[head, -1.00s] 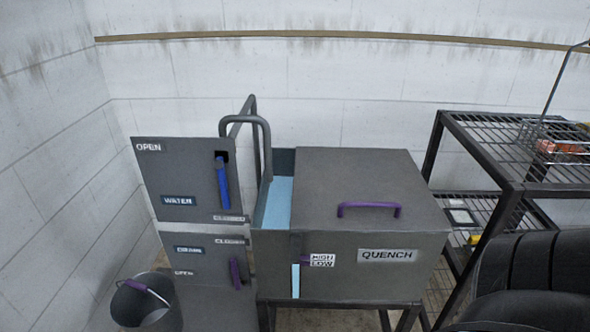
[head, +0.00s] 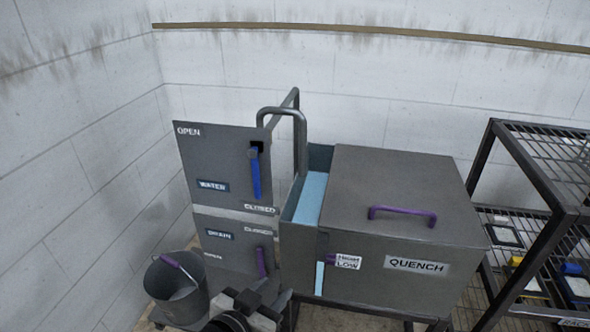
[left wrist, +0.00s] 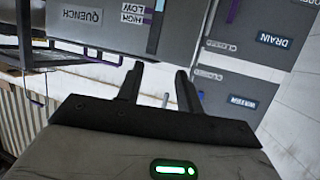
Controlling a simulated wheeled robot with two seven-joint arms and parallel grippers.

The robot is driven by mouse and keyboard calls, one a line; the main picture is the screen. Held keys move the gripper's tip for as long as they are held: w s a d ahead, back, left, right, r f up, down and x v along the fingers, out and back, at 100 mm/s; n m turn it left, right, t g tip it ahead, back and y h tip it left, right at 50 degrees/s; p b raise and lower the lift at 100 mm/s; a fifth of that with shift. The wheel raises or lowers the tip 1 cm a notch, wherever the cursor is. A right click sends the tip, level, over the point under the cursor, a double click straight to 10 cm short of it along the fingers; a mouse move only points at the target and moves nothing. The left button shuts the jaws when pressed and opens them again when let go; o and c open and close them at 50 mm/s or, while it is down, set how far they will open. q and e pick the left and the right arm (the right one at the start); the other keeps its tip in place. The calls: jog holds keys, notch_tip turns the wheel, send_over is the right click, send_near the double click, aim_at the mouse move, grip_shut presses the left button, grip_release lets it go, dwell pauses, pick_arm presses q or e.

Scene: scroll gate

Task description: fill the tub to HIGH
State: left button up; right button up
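The grey quench tub (head: 300,262) holds light blue water (head: 311,198) in its open left part. On its front, a light blue gauge strip (head: 319,278) reaches about the LOW line of the HIGH/LOW label (head: 348,262), just below a purple marker (head: 325,258). The blue water lever (head: 255,175) hangs down towards CLOSED. The purple drain lever (head: 262,262) also hangs downward. My left gripper (head: 245,312) is low in front of the drain panel, apart from both levers. In the left wrist view its fingers (left wrist: 158,82) are open and empty. My right gripper is out of view.
A grey bucket (head: 178,290) with a purple grip stands left of my left gripper, close to it. A purple-handled lid (head: 400,190) covers the tub's right part. A wire rack (head: 540,190) stands at the right.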

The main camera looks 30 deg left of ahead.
aim_at(255, 176)
pick_arm(q)
jog(key=w+a+r+n+t+y, duration=0.3)
jog(key=w+a+r+y, duration=0.2)
jog(key=a+r, duration=0.6)
jog(key=x, duration=1.3)
jog(key=shift+w+d+r, duration=0.25)
jog(key=shift+w+r, duration=0.1)
jog(key=shift+w, duration=0.15)
jog(key=shift+w+a, duration=0.15)
jog(key=shift+w, duration=0.45)
grip_shut()
